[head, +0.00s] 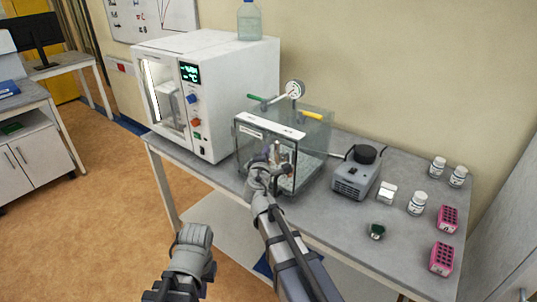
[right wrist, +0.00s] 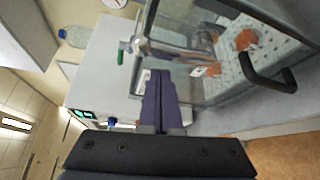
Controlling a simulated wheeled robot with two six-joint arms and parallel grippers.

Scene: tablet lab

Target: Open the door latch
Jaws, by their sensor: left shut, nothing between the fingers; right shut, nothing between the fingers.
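A clear glass chamber (head: 313,150) with dark edges stands on the grey bench. Its front door faces me. In the right wrist view the chamber's glass (right wrist: 185,80) and a black bar handle (right wrist: 268,72) show close up. I cannot make out the latch itself for sure. My right gripper (head: 272,160) is at the chamber's front, partly hidden by its own wrist. Its purple fingers (right wrist: 158,88) are shut and empty, beside the glass; contact cannot be told. My left gripper (head: 196,238) is low in front of the bench, away from the chamber, shut and empty.
A white oven (head: 215,75) stands left of the chamber, with a bottle (head: 249,20) on top. A gauge (head: 294,89) sits above the chamber. A grey pump (head: 355,178), white jars (head: 417,204) and pink racks (head: 441,258) stand to the right. Floor is free at left.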

